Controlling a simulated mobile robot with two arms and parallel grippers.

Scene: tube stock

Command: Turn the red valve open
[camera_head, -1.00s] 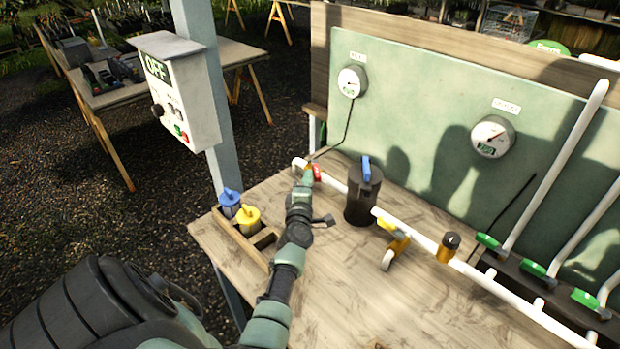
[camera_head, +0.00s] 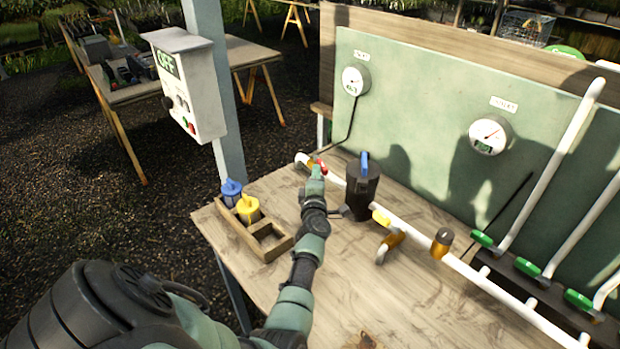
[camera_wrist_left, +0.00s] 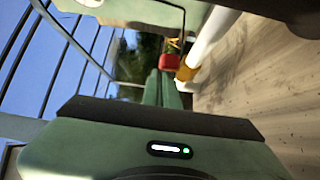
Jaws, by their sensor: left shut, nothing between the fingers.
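The red valve handle (camera_head: 321,165) sits on the white pipe near its left end, at the back of the workbench. My left gripper (camera_head: 317,174) reaches it from the front; it is shut with nothing between its fingers. In the left wrist view, the shut fingers (camera_wrist_left: 165,88) point at the red handle (camera_wrist_left: 169,61), with its brass body (camera_wrist_left: 186,72) beside it on the white pipe. The tips are at or very near the handle; I cannot tell whether they touch. The gripper partly hides the valve in the head view. My right gripper is not in view.
A black canister (camera_head: 361,195) with a blue handle stands right of my left gripper. A yellow-handled valve (camera_head: 381,218) is farther right on the pipe. A wooden holder (camera_head: 266,248) with blue and yellow parts lies left. A control box (camera_head: 190,88) reads OFF.

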